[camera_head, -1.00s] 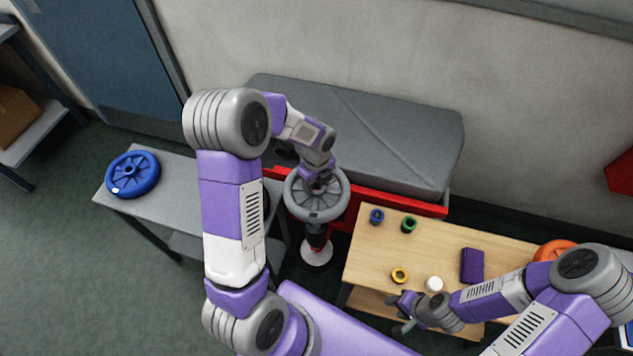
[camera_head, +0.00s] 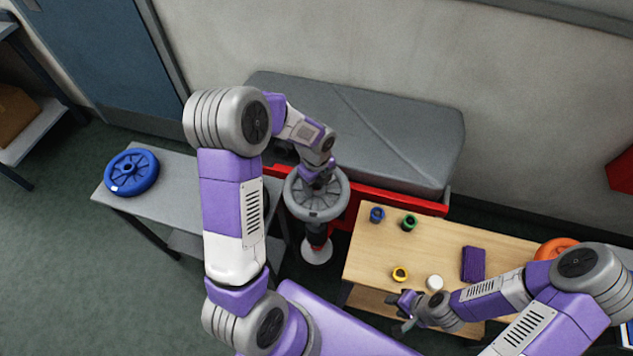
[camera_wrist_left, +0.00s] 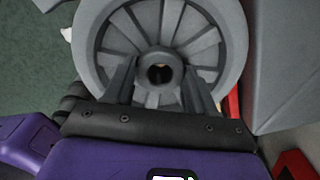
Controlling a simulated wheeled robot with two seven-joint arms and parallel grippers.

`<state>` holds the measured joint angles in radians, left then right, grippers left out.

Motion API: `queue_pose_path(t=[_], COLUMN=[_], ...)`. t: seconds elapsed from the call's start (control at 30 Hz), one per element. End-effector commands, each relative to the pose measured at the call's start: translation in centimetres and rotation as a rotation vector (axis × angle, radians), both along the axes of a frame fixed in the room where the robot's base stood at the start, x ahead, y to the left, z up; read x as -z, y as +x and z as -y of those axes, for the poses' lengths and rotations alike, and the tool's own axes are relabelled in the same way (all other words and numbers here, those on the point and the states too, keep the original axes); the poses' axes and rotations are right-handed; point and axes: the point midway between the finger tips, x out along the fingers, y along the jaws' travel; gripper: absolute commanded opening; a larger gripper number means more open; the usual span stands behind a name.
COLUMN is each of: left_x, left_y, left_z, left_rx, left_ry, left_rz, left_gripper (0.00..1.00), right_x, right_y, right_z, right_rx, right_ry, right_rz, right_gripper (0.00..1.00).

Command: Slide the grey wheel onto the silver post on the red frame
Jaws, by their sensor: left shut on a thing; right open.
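The grey wheel (camera_head: 317,207) is spoked and lies roughly flat below my left gripper (camera_head: 318,180), in front of the red frame (camera_head: 400,202). In the left wrist view the wheel (camera_wrist_left: 108,62) fills the upper middle, and my left gripper (camera_wrist_left: 160,85) is shut on its raised hub, one finger on each side. The hub's hole looks dark with a small pale patch inside. The silver post is not distinguishable; the wheel and arm cover that area. My right gripper (camera_head: 400,314) is open and empty near the front edge of the wooden table.
A blue wheel (camera_head: 131,172) lies on the grey table (camera_head: 178,205) at left. The wooden table (camera_head: 432,250) holds blue, green and yellow rings, a white round piece (camera_head: 435,283), a purple block (camera_head: 473,264) and an orange wheel (camera_head: 553,249). A grey machine body (camera_head: 360,130) stands behind the wheel.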

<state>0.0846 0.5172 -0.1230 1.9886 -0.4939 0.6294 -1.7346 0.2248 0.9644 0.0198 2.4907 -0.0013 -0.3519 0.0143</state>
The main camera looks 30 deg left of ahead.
Motion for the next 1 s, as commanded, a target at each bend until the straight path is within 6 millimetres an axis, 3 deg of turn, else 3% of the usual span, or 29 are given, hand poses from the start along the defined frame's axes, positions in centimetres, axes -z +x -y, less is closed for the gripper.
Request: queue_pose_path(t=[1.0], left_x=[1.7], left_y=[0.1], left_z=[0.0], left_rx=[-0.001], left_ry=[0.0], left_rz=[0.002], left_gripper=[0.0], right_x=[1.2], right_y=[0.0], right_z=[0.0], right_rx=[0.0], right_ry=[0.0], right_rz=[0.0], right_gripper=[0.43])
